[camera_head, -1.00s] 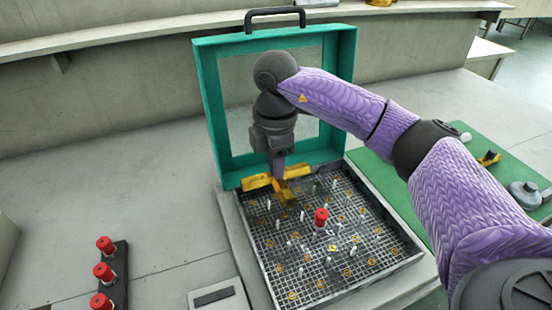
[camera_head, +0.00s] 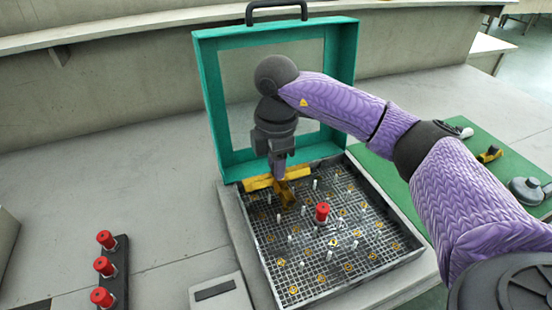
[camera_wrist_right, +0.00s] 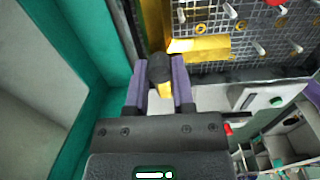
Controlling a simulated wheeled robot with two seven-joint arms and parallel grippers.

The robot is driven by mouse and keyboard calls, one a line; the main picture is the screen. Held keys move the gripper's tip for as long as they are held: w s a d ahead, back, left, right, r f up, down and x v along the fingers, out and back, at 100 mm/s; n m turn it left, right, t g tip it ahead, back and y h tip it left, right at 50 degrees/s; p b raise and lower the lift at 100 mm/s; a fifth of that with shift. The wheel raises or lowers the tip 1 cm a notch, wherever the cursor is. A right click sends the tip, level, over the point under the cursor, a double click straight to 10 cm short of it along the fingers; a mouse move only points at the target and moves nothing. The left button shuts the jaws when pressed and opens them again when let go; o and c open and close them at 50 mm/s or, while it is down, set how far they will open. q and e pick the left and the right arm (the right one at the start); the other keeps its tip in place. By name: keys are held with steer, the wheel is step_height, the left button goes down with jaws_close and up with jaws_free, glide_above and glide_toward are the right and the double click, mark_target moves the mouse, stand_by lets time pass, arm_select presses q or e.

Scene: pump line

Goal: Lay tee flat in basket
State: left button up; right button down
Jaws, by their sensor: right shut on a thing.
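The yellow tee (camera_head: 261,182) is in my right gripper (camera_head: 278,172), at the back left corner of the basket (camera_head: 262,262). Its long bar runs along the back edge and its short branch points toward the front of the basket. In the right wrist view, the purple fingers (camera_wrist_right: 159,95) close around a dark-ended part of the tee (camera_wrist_right: 205,46). I cannot tell whether the tee touches the mesh floor. The basket has a dark mesh floor with several white pins and yellow rings. My left gripper is not in view.
A teal-framed lid (camera_head: 213,105) stands upright behind the basket, close to my right wrist. A red-capped post (camera_head: 322,212) stands in the basket. A black rack (camera_head: 121,270) with red caps is at left. A green mat (camera_head: 478,180) holding small parts lies at right.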

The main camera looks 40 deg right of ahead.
steer(key=shift+f+b, duration=0.4)
steer(key=shift+f, duration=0.8)
steer(key=shift+c, duration=1.9)
jaws_free()
